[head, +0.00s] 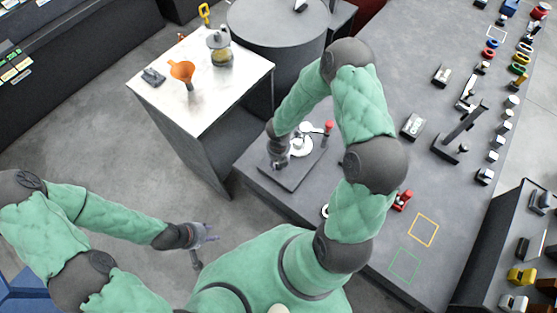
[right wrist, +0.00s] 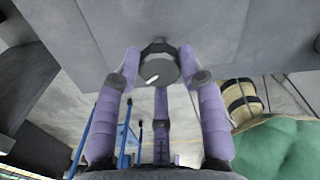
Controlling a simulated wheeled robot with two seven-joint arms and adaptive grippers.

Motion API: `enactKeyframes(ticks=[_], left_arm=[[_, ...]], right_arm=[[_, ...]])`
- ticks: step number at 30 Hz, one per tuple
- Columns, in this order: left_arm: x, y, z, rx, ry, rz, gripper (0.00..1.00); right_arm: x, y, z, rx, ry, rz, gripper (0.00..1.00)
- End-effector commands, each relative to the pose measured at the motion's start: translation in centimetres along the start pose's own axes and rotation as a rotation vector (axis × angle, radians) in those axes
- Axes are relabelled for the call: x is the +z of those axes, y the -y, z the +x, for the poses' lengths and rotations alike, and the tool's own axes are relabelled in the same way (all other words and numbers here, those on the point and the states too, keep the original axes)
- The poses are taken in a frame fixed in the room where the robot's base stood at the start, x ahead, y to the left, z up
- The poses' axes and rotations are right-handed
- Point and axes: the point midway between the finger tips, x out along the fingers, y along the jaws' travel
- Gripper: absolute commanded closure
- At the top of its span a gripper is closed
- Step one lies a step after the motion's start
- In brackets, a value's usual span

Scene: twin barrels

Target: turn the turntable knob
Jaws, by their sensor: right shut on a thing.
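The turntable knob (right wrist: 160,68) is a dark round knob with a white mark, seen in the right wrist view. My right gripper (right wrist: 157,58) has its purple fingers around it, shut on its sides. In the head view, my right gripper (head: 279,161) reaches down to the left part of the turntable's dark base plate (head: 297,180) and hides the knob. The white turntable disc (head: 300,146) lies to the right of this gripper. My left gripper (head: 202,243) is empty over the floor, its fingers spread apart.
A red-topped lever (head: 328,127) stands beside the disc. The grey bench (head: 385,155) carries several parts to the right. The floor around my left gripper is clear.

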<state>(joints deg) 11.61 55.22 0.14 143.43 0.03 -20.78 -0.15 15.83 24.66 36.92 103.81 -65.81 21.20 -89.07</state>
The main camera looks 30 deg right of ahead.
Motion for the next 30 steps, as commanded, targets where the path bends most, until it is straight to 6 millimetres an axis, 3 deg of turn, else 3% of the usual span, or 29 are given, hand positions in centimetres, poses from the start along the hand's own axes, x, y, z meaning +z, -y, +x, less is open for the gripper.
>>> enactKeyframes(ticks=[17,18,20,30], left_arm=[[0.01,-0.08,-0.21,0.000,0.000,0.000,0.60],[0.01,-0.08,-0.21,0.000,0.000,0.000,0.60],[0.01,-0.08,-0.21,0.000,0.000,0.000,0.60],[0.00,-0.08,-0.23,0.000,0.000,0.000,0.60]], right_arm=[[0.07,0.12,0.09,-0.003,0.000,-0.033,0.92],[0.08,0.12,0.08,-0.003,0.001,-0.033,0.54],[0.09,0.10,0.07,-0.003,0.001,-0.033,0.37],[0.10,-0.01,-0.07,0.000,0.002,-0.033,0.36]])
